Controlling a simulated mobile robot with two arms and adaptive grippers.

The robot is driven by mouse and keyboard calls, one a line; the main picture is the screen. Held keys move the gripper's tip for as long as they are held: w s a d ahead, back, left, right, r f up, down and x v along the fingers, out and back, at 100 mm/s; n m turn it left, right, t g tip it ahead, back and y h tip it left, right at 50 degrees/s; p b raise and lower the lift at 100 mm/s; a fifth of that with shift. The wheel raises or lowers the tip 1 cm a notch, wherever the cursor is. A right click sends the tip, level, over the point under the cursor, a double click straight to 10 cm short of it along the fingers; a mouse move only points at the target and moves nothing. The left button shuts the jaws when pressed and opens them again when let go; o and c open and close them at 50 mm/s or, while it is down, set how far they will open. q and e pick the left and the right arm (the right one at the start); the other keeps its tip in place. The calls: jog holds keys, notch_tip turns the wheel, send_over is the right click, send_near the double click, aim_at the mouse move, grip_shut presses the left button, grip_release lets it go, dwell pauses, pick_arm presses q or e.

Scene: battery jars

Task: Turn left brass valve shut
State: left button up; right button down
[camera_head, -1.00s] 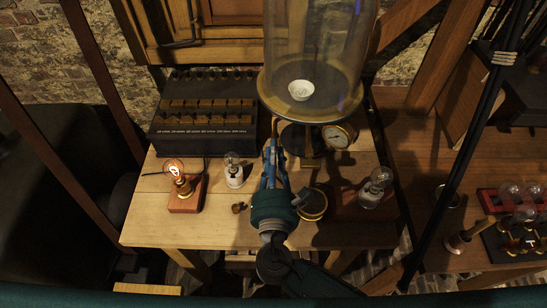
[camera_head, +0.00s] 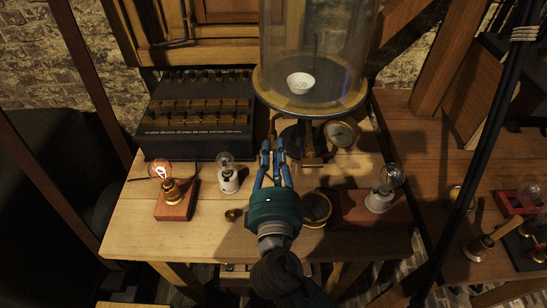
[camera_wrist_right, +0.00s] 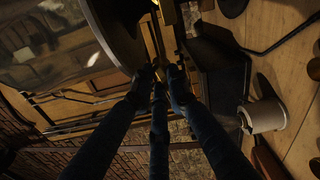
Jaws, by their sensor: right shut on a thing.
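The bell jar (camera_head: 312,50) stands on a round brass-rimmed plate (camera_head: 280,96) with a small white bowl (camera_head: 300,83) inside. My right gripper (camera_head: 272,150) reaches in from the front, under the plate's front left edge. Its blue fingers are closed at a slim brass valve part (camera_head: 272,127), mostly hidden by the fingertips and the plate's shadow. In the right wrist view the fingertips (camera_wrist_right: 160,78) meet at a dark piece below a brass upright (camera_wrist_right: 156,38). The valve's exact angle cannot be told. My left gripper is not in view.
A pressure gauge (camera_head: 342,134) sits right of the fingers. A lit bulb on a wooden block (camera_head: 175,205), a white-based bulb (camera_head: 228,180) and another bulb (camera_head: 383,190) stand on the table. A dark switch box (camera_head: 198,120) is behind left. Bare wood (camera_head: 150,235) lies front left.

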jog(key=shift+d+f+m+b, duration=0.1)
jog(key=shift+m+b, duration=0.7)
jog(key=shift+m, duration=0.4)
jog(key=c, duration=1.7)
grip_release()
jog(key=s, duration=1.2)
jog(key=shift+s, duration=0.1)
